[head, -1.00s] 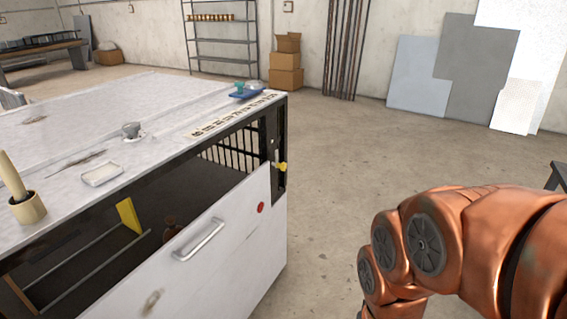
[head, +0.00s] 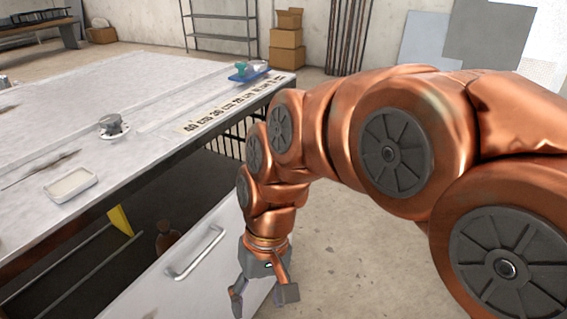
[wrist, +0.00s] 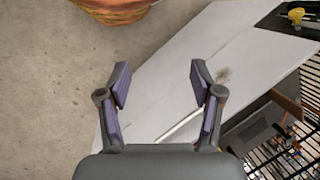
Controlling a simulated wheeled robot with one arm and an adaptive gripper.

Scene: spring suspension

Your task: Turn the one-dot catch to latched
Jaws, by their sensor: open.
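A yellow catch (wrist: 296,14) shows at the top right of the wrist view, on a dark strip at the edge of the cabinet's white front panel (wrist: 215,50). Its dots and exact setting are too small to read. In the head view my arm hides that corner of the cabinet. My gripper (head: 263,296) is open and empty, pointing down in front of the panel, right of the handle. In the wrist view my gripper (wrist: 160,80) has its fingers spread over the panel, well apart from the catch.
The panel's bar handle (head: 195,252) is close to my gripper. The cabinet's worktop (head: 75,110) carries a white dish (head: 70,186), a grey knob (head: 112,126) and a blue tray (head: 249,71). Open floor (head: 345,240) lies to the right.

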